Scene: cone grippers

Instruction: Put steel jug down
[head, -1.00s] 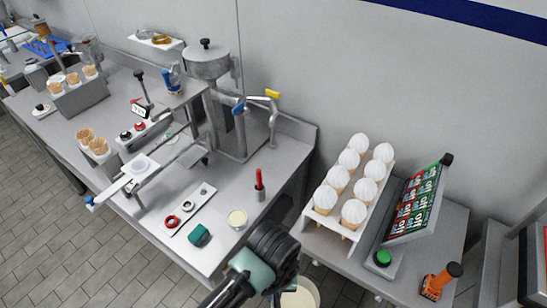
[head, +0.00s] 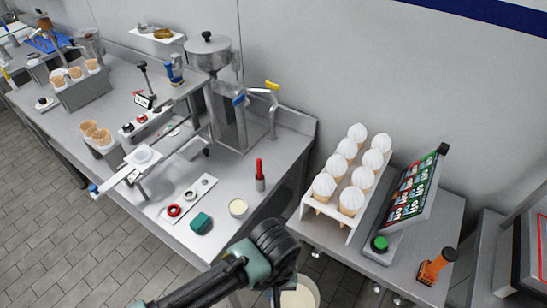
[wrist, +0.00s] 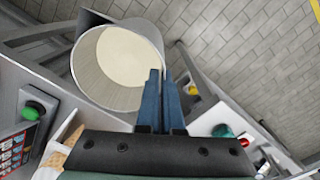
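The steel jug (wrist: 88,72) has a grey metal wall and a round mouth with pale cream-coloured contents. In the wrist view my gripper (wrist: 164,72) has its two blue fingers close together at the jug's rim. It appears shut on the jug there; the exact contact is hidden behind the fingers. In the head view the jug (head: 303,293) shows at the bottom edge, partly cut off, beside my gripper's dark wrist. Floor tiles show around it in the wrist view. My fingers are mostly hidden in the head view.
The steel counter (head: 225,240) at left has free room near its front right.

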